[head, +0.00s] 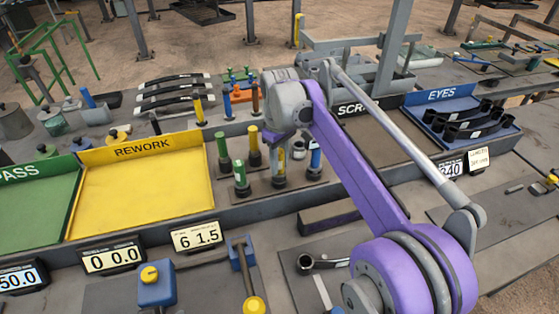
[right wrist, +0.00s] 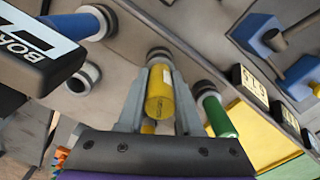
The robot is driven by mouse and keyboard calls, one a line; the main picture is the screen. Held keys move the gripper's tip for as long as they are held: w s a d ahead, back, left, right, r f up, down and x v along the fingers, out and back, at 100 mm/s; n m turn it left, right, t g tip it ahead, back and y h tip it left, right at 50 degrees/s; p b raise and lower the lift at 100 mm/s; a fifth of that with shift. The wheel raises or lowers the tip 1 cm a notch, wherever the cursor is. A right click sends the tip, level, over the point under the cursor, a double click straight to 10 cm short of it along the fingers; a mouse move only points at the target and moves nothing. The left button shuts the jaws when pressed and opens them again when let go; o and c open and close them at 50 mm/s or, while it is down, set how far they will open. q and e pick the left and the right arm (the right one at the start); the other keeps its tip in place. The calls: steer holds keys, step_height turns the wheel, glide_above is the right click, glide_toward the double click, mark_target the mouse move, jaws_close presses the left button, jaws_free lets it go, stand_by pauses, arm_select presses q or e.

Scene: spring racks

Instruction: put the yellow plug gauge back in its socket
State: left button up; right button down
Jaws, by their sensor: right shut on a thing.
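My right gripper (head: 281,148) reaches down over the gauge stand in the head view. In the right wrist view its two fingers (right wrist: 163,76) are shut on the yellow plug gauge (right wrist: 160,95). The held gauge also shows as a yellow sliver under the gripper in the head view (head: 281,158). Its far end lines up with a dark ringed socket (right wrist: 158,56) and looks at or partly in it; I cannot tell how deep. Another yellow gauge (head: 254,148) stands to the left in the head view. My left gripper is not in view.
Green gauges (head: 222,146) and a blue gauge (head: 315,157) stand close around the gripper. An empty-looking ring socket (right wrist: 82,78) shows in the right wrist view.

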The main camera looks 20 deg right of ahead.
mark_target(280, 152)
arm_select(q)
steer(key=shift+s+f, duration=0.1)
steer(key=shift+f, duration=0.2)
arm_select(e)
steer(key=shift+f, duration=0.55)
jaws_free()
steer(key=shift+r, duration=0.1)
steer(key=shift+r+p, duration=2.15)
steer(key=shift+r, duration=1.8)
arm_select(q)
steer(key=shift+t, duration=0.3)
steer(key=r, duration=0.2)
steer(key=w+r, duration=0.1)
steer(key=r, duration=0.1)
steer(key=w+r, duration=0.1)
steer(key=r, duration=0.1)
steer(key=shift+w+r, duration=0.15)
arm_select(e)
steer(key=s+d+f+m+t, duration=0.1)
steer(key=s+f+m+t, duration=0.1)
steer(key=s+f, duration=0.3)
steer(key=s+d+f+m+t, duration=0.1)
steer(key=s+f, duration=0.3)
steer(key=s, duration=0.8)
steer(key=s+f+m+t, duration=0.2)
steer(key=s+f, duration=0.3)
steer(key=s, duration=0.3)
steer(key=shift+s+d+f+m+t, duration=0.15)
steer(key=shift+d+f+m+t, duration=0.25)
steer(key=shift+m, duration=0.3)
